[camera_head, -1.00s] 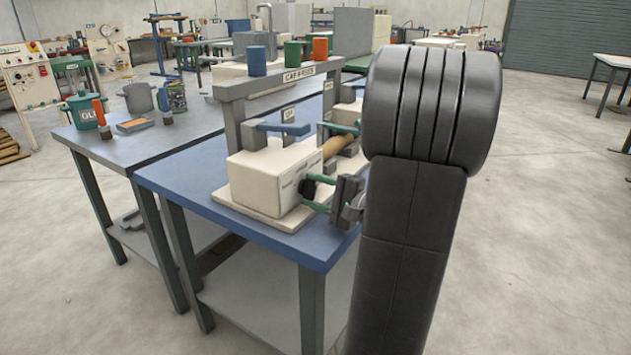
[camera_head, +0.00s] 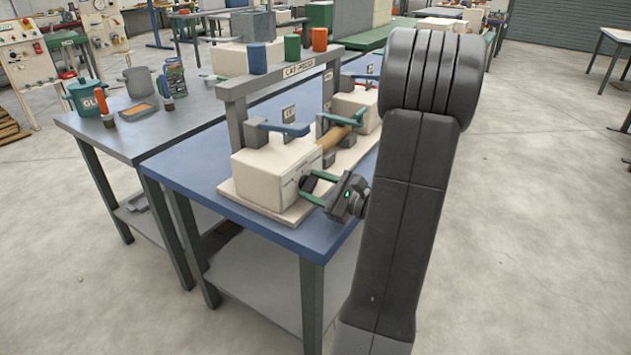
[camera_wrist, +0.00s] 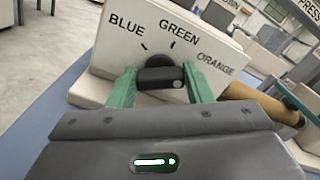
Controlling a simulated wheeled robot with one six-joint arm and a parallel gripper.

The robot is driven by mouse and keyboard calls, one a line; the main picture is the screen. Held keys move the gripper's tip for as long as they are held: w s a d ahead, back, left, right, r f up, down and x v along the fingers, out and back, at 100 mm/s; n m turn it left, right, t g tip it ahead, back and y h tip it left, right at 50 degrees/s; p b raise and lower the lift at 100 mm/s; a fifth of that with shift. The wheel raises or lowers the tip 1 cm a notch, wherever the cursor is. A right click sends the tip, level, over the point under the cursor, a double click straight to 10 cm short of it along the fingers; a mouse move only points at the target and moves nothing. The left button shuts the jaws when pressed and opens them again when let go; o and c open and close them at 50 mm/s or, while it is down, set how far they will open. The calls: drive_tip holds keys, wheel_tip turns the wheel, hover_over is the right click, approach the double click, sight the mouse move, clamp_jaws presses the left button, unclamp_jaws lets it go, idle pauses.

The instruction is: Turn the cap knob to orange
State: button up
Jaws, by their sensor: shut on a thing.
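The cap knob (camera_wrist: 158,77) is a black disc with a raised black bar, on the cream box face (camera_wrist: 105,62) of the winder; it also shows in the head view (camera_head: 308,183). The face reads BLUE (camera_wrist: 127,27), GREEN (camera_wrist: 179,33) and ORANGE (camera_wrist: 216,62). A pale dot sits at the bar's right end in the wrist view. Which label the knob points to is unclear; a finger covers the area beside ORANGE. My gripper (camera_wrist: 160,85) has its green fingers shut on the bar, one at each end; it also shows in the head view (camera_head: 313,186).
Blue (camera_head: 258,60), green (camera_head: 292,47) and orange (camera_head: 320,39) caps stand on the grey overhead frame (camera_head: 238,110). A tan tube (camera_head: 335,137) lies between the cream boxes. A grey table (camera_head: 120,140) with pots adjoins the blue table (camera_head: 190,170).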

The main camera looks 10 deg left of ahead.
idle(0.3)
drive_tip(key=o, duration=1)
drive_tip(key=shift+d, duration=0.1)
drive_tip(key=v, duration=1.3)
drive_tip(key=shift+s+d+p, duration=0.15)
drive_tip(key=shift+d+p, duration=0.15)
drive_tip(key=x, duration=1.4)
drive_tip(key=shift+d, duration=0.1)
